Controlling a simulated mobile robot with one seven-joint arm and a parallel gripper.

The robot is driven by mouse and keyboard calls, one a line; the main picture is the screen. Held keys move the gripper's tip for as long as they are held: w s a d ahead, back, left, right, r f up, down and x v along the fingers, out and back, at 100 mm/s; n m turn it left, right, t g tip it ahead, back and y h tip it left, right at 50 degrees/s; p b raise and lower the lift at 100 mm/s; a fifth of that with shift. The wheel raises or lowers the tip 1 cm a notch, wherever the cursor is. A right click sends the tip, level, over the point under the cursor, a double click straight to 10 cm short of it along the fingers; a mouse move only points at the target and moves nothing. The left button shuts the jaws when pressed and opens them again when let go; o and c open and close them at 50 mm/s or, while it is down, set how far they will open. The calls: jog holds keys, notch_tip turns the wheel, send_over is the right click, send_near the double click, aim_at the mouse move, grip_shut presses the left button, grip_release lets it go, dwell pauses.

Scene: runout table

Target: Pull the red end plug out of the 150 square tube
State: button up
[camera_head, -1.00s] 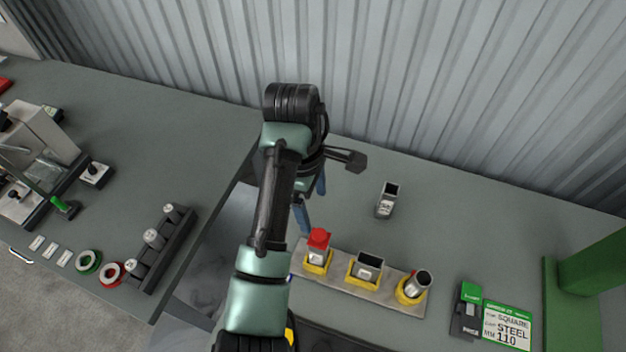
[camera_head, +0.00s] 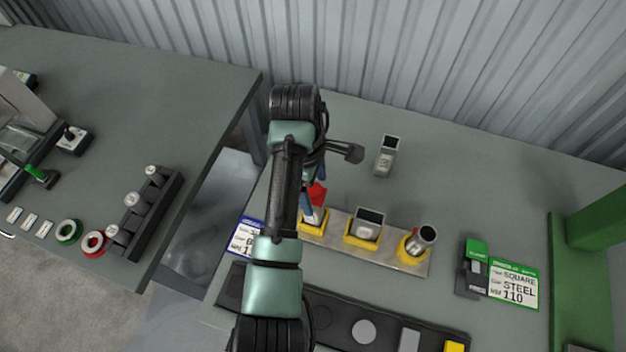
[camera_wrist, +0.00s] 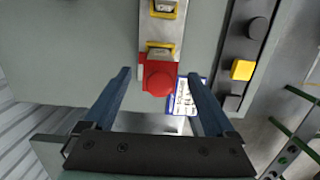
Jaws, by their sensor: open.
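The red end plug (camera_head: 318,193) sits on top of a square tube (camera_head: 312,214) in a yellow socket at the left end of the grey rack (camera_head: 341,228). My arm partly hides both in the head view. In the wrist view the plug (camera_wrist: 158,80) shows from above, with the yellow socket (camera_wrist: 160,46) just behind it. My gripper (camera_wrist: 159,74) is open, its two blue fingers on either side of the plug with gaps on both sides. Nothing is held. I cannot tell the height between fingertips and plug. The tube's size marking is not readable.
The rack also holds an open rectangular tube (camera_head: 369,218) and a tilted round tube (camera_head: 423,238). A green sign (camera_head: 514,283) and a green post (camera_head: 581,285) are at right. A dark tray (camera_head: 330,318) runs along the front.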

aim_at(317, 189)
grip_shut()
dwell(0.8)
jog(key=shift+r+p, duration=0.3)
jog(key=shift+r, duration=0.05)
dwell(1.4)
jog(key=shift+r+p, duration=0.35)
jog(key=shift+p, duration=0.05)
jog(key=shift+r+p, duration=1.8)
jog(key=shift+p, duration=0.35)
